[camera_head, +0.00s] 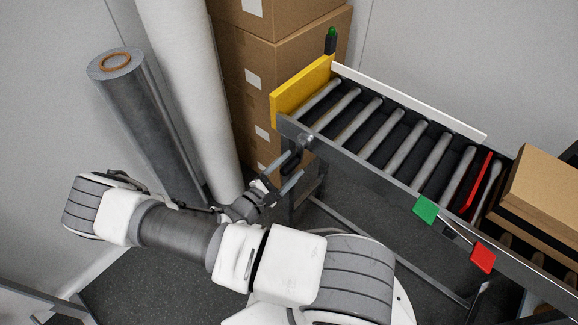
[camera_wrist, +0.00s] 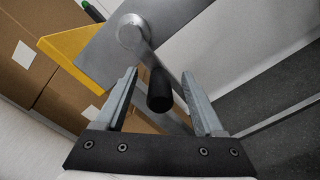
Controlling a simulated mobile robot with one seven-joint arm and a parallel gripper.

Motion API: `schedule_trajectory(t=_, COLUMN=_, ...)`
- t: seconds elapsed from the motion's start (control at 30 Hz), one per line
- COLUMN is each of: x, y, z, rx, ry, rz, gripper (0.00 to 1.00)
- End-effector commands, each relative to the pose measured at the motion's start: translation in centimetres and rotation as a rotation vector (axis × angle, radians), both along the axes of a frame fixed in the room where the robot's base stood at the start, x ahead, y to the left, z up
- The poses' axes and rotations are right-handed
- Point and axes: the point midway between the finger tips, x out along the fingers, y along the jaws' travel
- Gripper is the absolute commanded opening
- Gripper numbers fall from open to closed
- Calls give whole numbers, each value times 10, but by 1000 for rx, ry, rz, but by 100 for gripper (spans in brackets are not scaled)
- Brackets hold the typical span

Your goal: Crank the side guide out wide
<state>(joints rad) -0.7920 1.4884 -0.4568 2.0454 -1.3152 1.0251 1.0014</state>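The crank shows in the wrist view as a round grey hub (camera_wrist: 132,32) on a grey plate, with a metal arm running down to a black cylindrical handle (camera_wrist: 160,91). In the head view the crank hub (camera_head: 305,139) is at the conveyor's near left corner. My gripper (camera_wrist: 159,76) is open, one finger on each side of the handle. Gaps show on both sides, so it is not clamped. My gripper also shows in the head view (camera_head: 297,165), below the hub. A long white rail (camera_head: 410,100), which looks like the side guide, runs along the conveyor's far edge.
The roller conveyor (camera_head: 400,150) has a yellow end plate (camera_head: 300,90), a red bar (camera_head: 478,183) across it and a cardboard box (camera_head: 545,190) at right. Green (camera_head: 426,210) and red (camera_head: 483,257) tags are on the near side. Stacked cartons (camera_head: 285,55) and rolls stand behind my arm.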

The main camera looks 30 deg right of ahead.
Motion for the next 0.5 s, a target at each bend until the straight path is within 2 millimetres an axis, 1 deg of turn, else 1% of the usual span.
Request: schedule_trajectory(t=0.5, x=0, y=1, z=-1, rx=3, ry=2, rz=2, gripper=70)
